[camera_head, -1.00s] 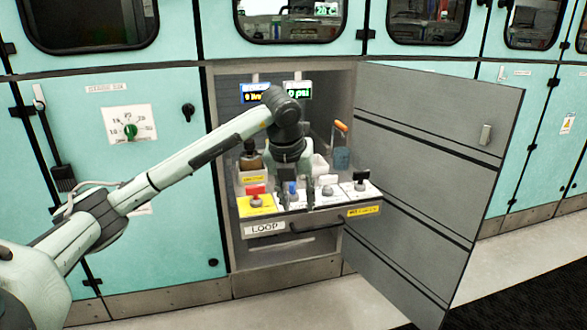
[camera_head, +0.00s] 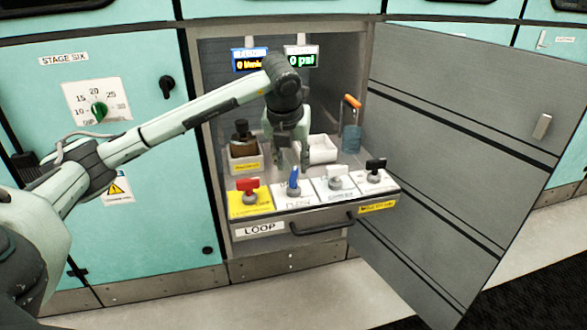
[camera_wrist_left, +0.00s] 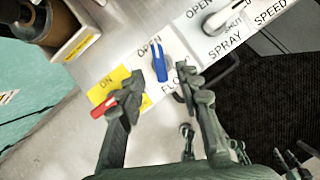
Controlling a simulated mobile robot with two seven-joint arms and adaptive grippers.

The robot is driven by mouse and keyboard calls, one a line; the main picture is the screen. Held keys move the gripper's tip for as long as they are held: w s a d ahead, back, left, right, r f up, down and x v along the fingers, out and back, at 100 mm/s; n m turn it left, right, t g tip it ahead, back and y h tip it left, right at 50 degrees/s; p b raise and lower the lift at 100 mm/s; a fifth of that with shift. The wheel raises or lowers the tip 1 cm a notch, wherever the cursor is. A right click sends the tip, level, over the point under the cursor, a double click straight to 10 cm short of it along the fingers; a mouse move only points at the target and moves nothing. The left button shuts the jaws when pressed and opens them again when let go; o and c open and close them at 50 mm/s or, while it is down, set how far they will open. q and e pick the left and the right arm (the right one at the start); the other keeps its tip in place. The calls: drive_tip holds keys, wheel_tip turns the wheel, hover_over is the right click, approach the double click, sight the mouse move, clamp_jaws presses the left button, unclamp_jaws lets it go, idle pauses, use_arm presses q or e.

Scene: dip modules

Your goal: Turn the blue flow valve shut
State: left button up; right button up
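The blue flow valve (camera_head: 293,181) is a blue lever on a white plate labelled FLOW, second from left on the drawer panel. In the left wrist view the blue lever (camera_wrist_left: 160,64) lies just beyond and between my fingertips, its far end near the word OPEN; I cannot tell its exact setting. My left gripper (camera_head: 292,164) is over the panel, just above and behind the lever in the head view. In the left wrist view its fingers (camera_wrist_left: 160,79) are spread and hold nothing. The blue display (camera_head: 249,60) appears to read 0. My right gripper is not in view.
A red switch (camera_head: 249,189) on yellow stands left of the valve. A white knob (camera_head: 336,177) and a black one (camera_head: 375,169) stand to its right. A brown bottle (camera_head: 243,142) and a blue item with an orange handle (camera_head: 351,128) stand behind. The open grey door (camera_head: 455,150) bounds the right.

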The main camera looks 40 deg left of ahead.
sight(294, 173)
use_arm(q)
drive_tip(key=shift+x, duration=2.15)
clamp_jaws()
